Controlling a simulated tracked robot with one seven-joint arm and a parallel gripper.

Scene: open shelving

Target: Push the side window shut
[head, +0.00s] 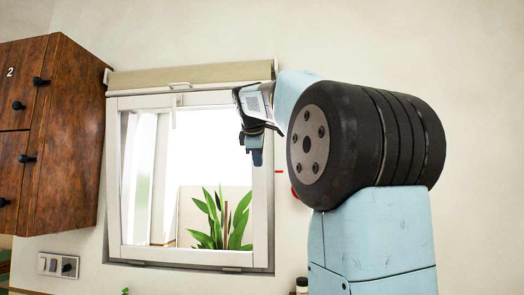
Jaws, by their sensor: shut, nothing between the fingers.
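The side window (113,180) has a white frame and stands in the wall at the centre-left of the head view. Its sash looks tilted against the outer frame, with its top edge standing off below the blind. How wide the gap is cannot be told. A pale handle (180,86) shows at the top of the sash. My gripper (257,158) is shut and empty, fingers pointing down, in front of the upper right part of the window. Whether it touches the frame cannot be told. My arm hides the wall to the right of the window.
A rolled beige blind (190,75) hangs above the window. A brown wooden cabinet (68,135) with black knobs is on the left wall. A switch panel (58,265) sits below it. A green plant (225,220) shows through the glass. The wall above is bare.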

